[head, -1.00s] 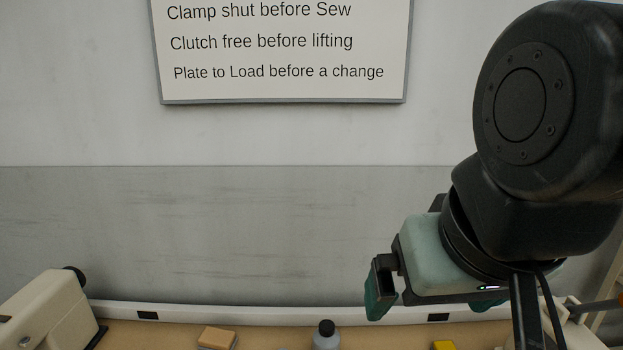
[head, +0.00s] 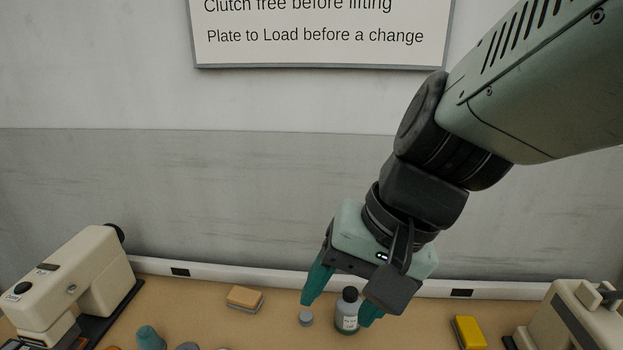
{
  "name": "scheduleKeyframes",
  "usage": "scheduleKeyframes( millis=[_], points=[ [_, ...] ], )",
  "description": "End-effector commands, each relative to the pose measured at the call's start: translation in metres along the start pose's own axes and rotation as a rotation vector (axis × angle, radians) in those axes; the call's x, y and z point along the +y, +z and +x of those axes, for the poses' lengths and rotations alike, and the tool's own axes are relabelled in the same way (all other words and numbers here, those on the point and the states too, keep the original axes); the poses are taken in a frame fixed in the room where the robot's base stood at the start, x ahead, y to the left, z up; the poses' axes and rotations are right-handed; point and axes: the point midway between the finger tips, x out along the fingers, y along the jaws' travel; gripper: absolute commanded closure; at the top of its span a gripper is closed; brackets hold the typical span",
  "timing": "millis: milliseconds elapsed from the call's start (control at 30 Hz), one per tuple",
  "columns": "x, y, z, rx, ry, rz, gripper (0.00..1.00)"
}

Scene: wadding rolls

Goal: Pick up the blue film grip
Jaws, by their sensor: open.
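I cannot make out a blue film grip in the head view; the front of the bench is cut off by the lower edge. My gripper (head: 337,309) is open, with teal fingers pointing down over the bench. A small grey-blue round piece (head: 306,319) lies just below the left fingertip. No held object shows between the fingers.
A cream machine (head: 85,280) stands at left, another (head: 570,318) at right. A tan block (head: 244,298), a yellow block (head: 468,332) and a teal cone-shaped spool (head: 150,339) sit on the bench (head: 190,300). A sign (head: 320,35) hangs on the wall behind.

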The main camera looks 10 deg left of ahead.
Motion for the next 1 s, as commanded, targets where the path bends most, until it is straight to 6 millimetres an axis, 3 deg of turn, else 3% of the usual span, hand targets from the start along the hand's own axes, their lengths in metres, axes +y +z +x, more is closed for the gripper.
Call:
scheduleKeyframes(
  millis=[33, 300, 500, 633, 800, 1000],
  points=[
    [-0.011, -0.001, 0.019, -0.08, -0.049, 0.042, 0.36],
    [-0.071, -0.002, 0.104, -0.412, -0.306, 0.333, 0.36],
    [-0.103, -0.003, 0.171, -0.597, -0.443, 0.623, 0.36],
    [-0.114, -0.002, 0.219, -0.682, -0.499, 0.84, 0.36],
    [-0.115, 0.004, 0.284, -0.734, -0.526, 1.121, 0.36],
    [-0.105, 0.015, 0.332, -0.735, -0.516, 1.33, 0.36]
  ],
)
